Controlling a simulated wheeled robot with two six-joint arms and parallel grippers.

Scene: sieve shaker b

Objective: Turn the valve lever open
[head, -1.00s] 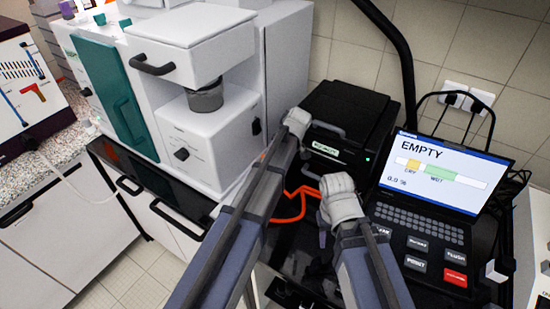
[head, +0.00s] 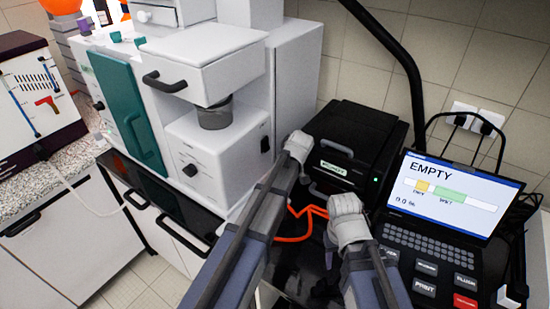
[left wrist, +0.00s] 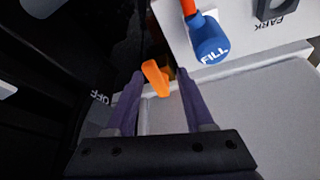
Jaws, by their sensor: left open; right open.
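In the left wrist view, an orange lever (left wrist: 156,79) stands between the two purple fingers of my left gripper (left wrist: 159,73). The fingers are apart, one on each side of it; I cannot tell whether either touches it. I cannot make out the lever in the head view, where my left forearm and the machines hide much of that area. My right gripper (head: 330,258) is open, low in front of the black box, with its fingers mostly hidden by its own wrist.
The left wrist view shows a blue part marked FILL (left wrist: 208,40) close by. In the head view, a white machine (head: 215,150) stands left and a black box (head: 355,140) behind my wrists. A console screen (head: 455,190) reads EMPTY. An orange cable (head: 292,238) lies between my arms.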

